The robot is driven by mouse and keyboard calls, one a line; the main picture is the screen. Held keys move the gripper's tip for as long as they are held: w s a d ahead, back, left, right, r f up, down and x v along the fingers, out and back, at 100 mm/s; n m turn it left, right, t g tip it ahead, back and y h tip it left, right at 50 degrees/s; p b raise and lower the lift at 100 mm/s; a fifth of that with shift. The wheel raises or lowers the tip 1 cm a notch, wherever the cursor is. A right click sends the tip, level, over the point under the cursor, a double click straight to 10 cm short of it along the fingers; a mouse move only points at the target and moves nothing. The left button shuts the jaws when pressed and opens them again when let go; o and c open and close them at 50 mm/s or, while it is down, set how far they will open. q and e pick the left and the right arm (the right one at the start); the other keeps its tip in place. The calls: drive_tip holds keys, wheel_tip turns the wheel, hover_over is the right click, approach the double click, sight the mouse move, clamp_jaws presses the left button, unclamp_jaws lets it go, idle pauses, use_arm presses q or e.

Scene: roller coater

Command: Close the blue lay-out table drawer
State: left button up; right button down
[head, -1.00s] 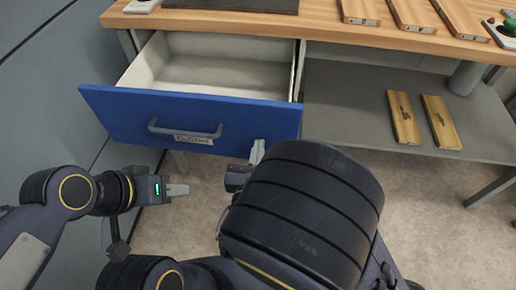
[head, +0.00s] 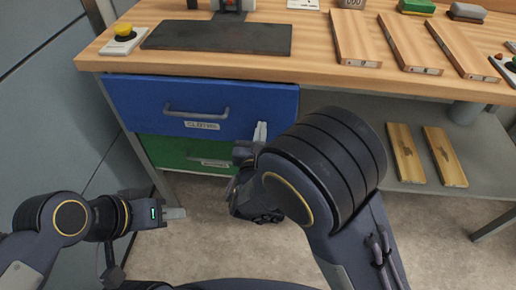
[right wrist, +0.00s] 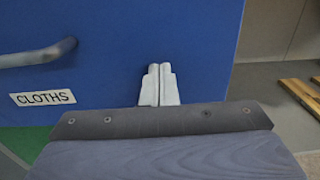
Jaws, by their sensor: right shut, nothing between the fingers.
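The blue drawer (head: 200,108) has a grey handle and a "CLOTHS" label, and its front sits under the wooden table top, with no open interior showing. In the right wrist view the blue front (right wrist: 105,85) fills most of the picture. My right gripper (head: 260,132) is shut and empty, with its fingertips at the right part of the blue front; it also shows in the right wrist view (right wrist: 159,85). I cannot tell whether the tips touch it. My left gripper (head: 175,213) is low at the left, away from the drawer; its finger gap is not clear.
A green drawer (head: 185,152) is below the blue one. The wooden table top (head: 300,62) holds a dark mat (head: 218,37), a yellow button box (head: 123,38) and several wooden boards. A grey shelf (head: 480,165) at the right carries two boards.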

drive_tip(key=w, duration=0.3)
drive_tip(key=shift+w, duration=0.1)
drive_tip(key=shift+w+d+r, duration=0.1)
drive_tip(key=shift+w, duration=0.1)
drive_tip(key=shift+r, duration=0.1)
